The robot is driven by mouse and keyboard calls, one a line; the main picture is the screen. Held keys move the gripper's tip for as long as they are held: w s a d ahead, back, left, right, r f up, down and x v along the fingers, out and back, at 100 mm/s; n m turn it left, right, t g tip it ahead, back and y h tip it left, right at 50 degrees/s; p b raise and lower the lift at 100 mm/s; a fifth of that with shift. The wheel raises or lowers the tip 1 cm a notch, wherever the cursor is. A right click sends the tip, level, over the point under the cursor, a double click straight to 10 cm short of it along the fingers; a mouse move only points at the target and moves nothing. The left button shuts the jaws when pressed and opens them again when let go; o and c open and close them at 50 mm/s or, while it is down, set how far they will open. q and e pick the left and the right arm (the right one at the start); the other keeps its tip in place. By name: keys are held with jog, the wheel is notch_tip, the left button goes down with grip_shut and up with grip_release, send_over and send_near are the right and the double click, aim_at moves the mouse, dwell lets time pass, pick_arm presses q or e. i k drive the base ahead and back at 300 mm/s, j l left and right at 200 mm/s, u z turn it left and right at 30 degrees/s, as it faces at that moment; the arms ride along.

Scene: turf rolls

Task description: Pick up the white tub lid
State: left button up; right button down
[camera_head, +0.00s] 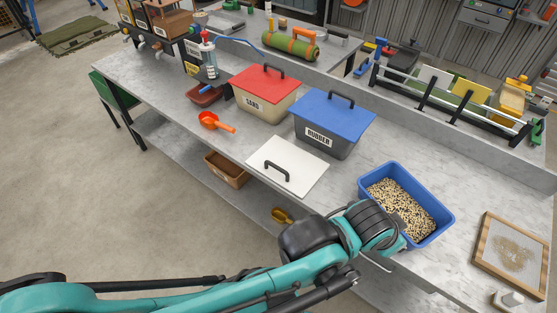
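The white tub lid (302,163) lies flat on the grey bench, at its front edge, with its black bar handle (275,172) facing up. My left arm comes in from the lower left and reaches past the lid's near right side. Its wrist is beside the open blue tub of seed (448,218). My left gripper's fingers cannot be made out behind the wrist, so its state is unclear. No gripper is seen touching the lid. My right gripper is not in view.
A red-lidded sand tub (265,84) and a blue-lidded rubber tub (335,113) stand behind the lid. An orange scoop (212,122) lies to its left. A wood-framed sieve (511,251) lies at right. A rack (450,100) stands behind.

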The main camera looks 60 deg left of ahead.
aim_at(297, 169)
jog(key=u, duration=2.15)
jog(key=i+l, duration=0.5)
jog(key=l, duration=0.1)
